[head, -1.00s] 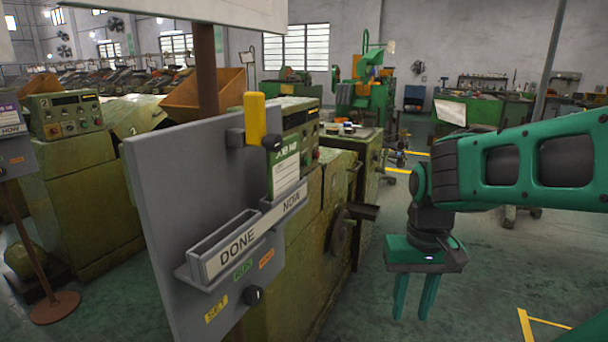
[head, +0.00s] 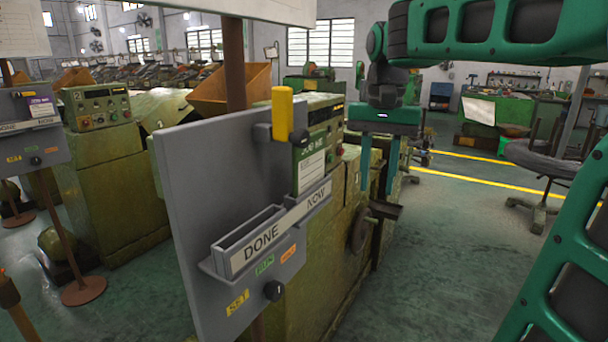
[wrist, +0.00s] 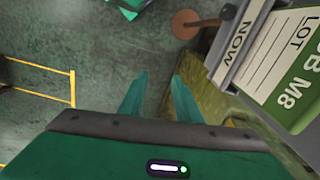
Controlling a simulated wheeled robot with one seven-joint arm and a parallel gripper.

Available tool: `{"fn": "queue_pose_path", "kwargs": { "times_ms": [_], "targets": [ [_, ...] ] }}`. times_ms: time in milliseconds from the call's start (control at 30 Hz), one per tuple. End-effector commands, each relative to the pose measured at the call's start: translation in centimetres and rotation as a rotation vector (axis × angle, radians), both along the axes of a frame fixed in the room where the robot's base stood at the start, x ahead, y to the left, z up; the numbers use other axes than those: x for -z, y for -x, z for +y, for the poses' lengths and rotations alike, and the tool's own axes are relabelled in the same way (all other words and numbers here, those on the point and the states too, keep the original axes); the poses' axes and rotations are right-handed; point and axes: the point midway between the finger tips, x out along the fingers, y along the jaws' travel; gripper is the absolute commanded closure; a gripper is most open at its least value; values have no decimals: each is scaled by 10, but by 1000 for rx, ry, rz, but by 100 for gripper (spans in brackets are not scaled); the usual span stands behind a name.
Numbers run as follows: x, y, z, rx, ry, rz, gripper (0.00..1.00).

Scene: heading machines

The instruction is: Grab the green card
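The green card (head: 313,160), with a white label, stands upright in the NOW slot (head: 318,195) of the grey board (head: 200,180) in the head view. In the wrist view the card (wrist: 288,72) shows at the upper right, with "LOT" and "M8" on it; its far end is cut off by the frame edge. My gripper (head: 378,190) is open and empty, pointing down, to the right of the card and apart from it. In the wrist view its two fingers (wrist: 160,100) are spread with nothing between them.
The empty-looking DONE tray (head: 250,240) sits left of the NOW slot. A yellow post (head: 282,113) and black knobs stick out from the board. An olive machine (head: 310,270) stands behind it. The floor (head: 440,270) to the right is mostly clear.

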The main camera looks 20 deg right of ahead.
Motion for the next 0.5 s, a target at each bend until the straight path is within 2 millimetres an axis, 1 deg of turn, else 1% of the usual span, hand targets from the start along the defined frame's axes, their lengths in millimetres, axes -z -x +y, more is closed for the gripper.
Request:
{"fn": "queue_pose_path", "kwargs": {
  "times_ms": [33, 100, 200, 300, 367, 400, 500],
  "targets": [
    [-20, -20, 12, 14, 1, -1, 70],
    [-43, -40, 27, 38, 2, 1, 70],
    [-70, -61, 47, 71, 2, 2, 70],
    [-88, -73, 62, 94, 3, 4, 70],
    [-100, -74, 76, 106, 3, 1, 70],
    [-108, -68, 88, 118, 2, -1, 70],
    [-120, -54, 110, 137, 1, -5, 70]
  ]
}}
